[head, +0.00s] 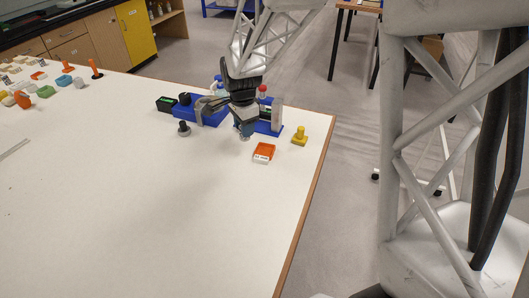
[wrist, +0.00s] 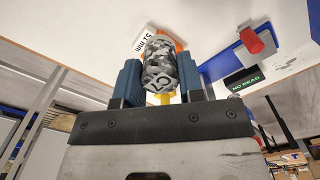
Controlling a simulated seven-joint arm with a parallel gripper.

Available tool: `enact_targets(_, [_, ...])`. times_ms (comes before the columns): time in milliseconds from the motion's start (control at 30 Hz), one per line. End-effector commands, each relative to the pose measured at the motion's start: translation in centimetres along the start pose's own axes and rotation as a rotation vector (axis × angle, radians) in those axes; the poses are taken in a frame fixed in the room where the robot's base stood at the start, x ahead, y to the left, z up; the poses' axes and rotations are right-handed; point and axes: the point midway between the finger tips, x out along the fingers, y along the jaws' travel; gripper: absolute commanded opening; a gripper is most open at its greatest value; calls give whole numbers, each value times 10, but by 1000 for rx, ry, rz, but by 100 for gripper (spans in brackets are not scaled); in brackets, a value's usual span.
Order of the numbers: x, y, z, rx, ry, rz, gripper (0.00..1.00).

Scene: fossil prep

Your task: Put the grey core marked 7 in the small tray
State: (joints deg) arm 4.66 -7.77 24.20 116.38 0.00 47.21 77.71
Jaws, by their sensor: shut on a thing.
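A grey speckled core (wrist: 160,70) is clamped between the two blue fingers of my gripper (wrist: 160,84) in the wrist view. A dark outline mark shows on its near end, but I cannot read it surely. In the head view my gripper (head: 246,131) is above the table, a little left of and behind a small orange tray (head: 264,153) with a white label. The fingers mostly hide the core there. The tray's inside is hard to make out.
A blue stand (head: 212,117) with a dark display box (head: 167,104) is behind my gripper. A dark knob on a grey base (head: 184,130) stands left, a yellow knobbed piece (head: 300,136) right near the table edge. Several coloured pieces lie far left. The table's front is clear.

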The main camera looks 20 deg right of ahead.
Motion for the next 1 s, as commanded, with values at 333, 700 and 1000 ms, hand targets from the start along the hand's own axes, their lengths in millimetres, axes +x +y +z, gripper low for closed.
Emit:
enact_targets(333, [19,93,-14,-21,0,-1,10])
enact_targets(700, [35,154,-17,-38,0,0,10])
enact_targets(1000, [37,161,-17,-41,0,0,10])
